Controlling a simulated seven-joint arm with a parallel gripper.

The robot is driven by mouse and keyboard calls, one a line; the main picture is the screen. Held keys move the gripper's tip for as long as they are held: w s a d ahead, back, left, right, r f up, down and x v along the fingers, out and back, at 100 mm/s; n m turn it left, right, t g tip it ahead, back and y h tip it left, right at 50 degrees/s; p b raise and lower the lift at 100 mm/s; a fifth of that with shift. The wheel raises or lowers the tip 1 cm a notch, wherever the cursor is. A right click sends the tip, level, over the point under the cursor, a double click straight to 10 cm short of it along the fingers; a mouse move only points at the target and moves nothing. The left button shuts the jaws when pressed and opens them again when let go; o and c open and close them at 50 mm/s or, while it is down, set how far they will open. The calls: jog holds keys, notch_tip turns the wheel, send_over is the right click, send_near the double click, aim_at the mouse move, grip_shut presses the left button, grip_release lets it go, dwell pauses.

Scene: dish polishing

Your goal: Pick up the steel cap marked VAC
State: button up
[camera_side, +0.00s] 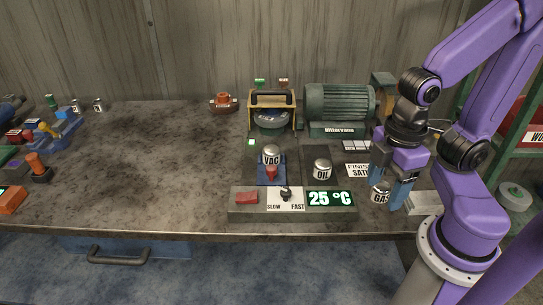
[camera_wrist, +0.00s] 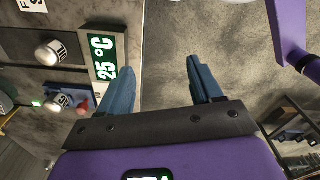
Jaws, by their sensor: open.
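The steel cap marked VAC (camera_side: 271,155) is a shiny, rounded cap on a blue stand with a red part in front, behind the control panel. In the wrist view the VAC cap (camera_wrist: 56,103) lies at the left, beside a red part. My gripper (camera_side: 389,196) is at the right of the bench, well to the right of VAC, pointing down. In the wrist view its blue fingers (camera_wrist: 162,68) are apart with nothing between them. The cap marked OIL (camera_side: 322,168) stands between VAC and my gripper. The cap marked GAS (camera_side: 381,192) appears by the fingers, partly covered.
A control panel (camera_side: 250,210) with a SLOW/FAST knob and a 25 °C display runs along the front edge. A green motor (camera_side: 340,103) and a yellow-framed device (camera_side: 271,122) stand behind the caps. The bench's left-centre (camera_side: 170,165) is clear.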

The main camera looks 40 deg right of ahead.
jog(key=shift+o, duration=0.9)
